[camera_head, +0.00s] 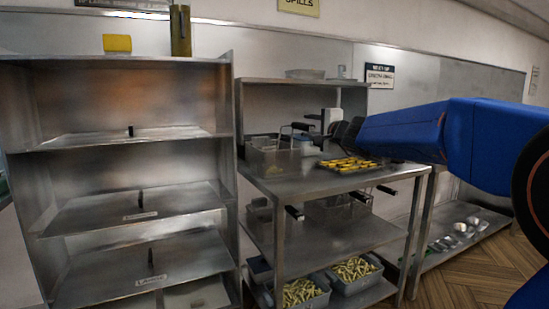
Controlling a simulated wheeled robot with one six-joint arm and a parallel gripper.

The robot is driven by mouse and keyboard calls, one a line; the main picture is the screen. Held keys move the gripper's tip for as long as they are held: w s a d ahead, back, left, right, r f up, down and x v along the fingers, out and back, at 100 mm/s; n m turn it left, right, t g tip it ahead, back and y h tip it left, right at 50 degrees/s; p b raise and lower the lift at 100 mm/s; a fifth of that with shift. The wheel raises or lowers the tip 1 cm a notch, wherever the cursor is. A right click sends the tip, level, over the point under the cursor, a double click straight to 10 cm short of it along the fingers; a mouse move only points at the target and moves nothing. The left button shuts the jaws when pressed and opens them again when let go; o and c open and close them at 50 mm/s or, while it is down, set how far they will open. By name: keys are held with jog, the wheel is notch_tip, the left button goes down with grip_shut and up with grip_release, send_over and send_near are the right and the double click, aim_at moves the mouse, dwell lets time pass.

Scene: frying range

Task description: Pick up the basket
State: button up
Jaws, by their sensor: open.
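A grey metal fry basket (270,160) stands on the top surface of the steel rack, at its left end. A dark handle rises near its right side. Another wire basket (335,208), with dark handles near it, sits on the shelf below. I cannot tell which one the task means. My gripper (322,128) is at the end of my blue arm, which reaches in from the right. It is open and appears just above and right of the upper basket's handle. Its fingertips are small and hard to separate from the handle.
A tray of yellow food (349,164) lies on the rack right of the upper basket. Bins of fries (352,271) stand on the bottom shelf. A steel shelf unit (130,143) stands at left. A low shelf (440,253) with small items is at right, with wooden floor in front.

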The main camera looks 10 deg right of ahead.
jog(key=shift+a+f+x, duration=0.1)
jog(key=shift+a+x, duration=0.15)
jog(key=shift+x, duration=0.9)
jog(key=shift+a+f+x, duration=0.15)
jog(key=shift+a+x, duration=0.05)
jog(key=shift+x, duration=0.9)
jog(key=shift+w+a, duration=0.15)
jog(key=shift+w, duration=0.2)
jog(key=shift+r, duration=0.1)
grip_shut()
